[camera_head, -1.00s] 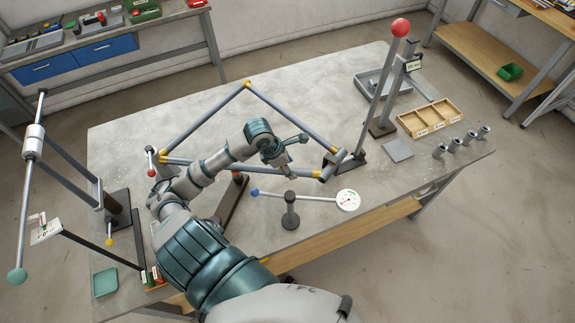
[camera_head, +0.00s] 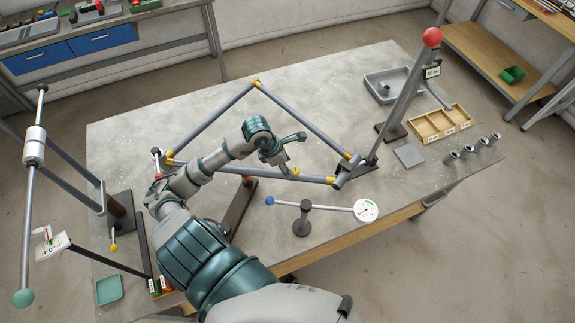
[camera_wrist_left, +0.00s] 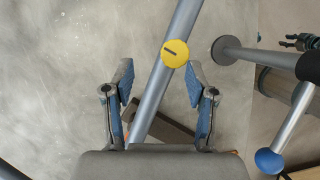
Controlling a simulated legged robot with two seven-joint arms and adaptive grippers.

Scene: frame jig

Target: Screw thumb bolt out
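My left gripper (camera_head: 287,167) hangs over the front tube of the tilted frame (camera_head: 215,170) in the head view. In the head view a small yellow piece (camera_head: 295,171) shows by the gripper. My right gripper is not in the head view.
A gauge (camera_head: 366,210) on a stand, with a blue ball (camera_head: 270,201), is close in front of the frame. A red-ball post (camera_head: 432,37) rises at right, near a wooden compartment tray (camera_head: 440,123). A tall rod device (camera_head: 33,145) stands at left. Bare tabletop lies behind the frame.

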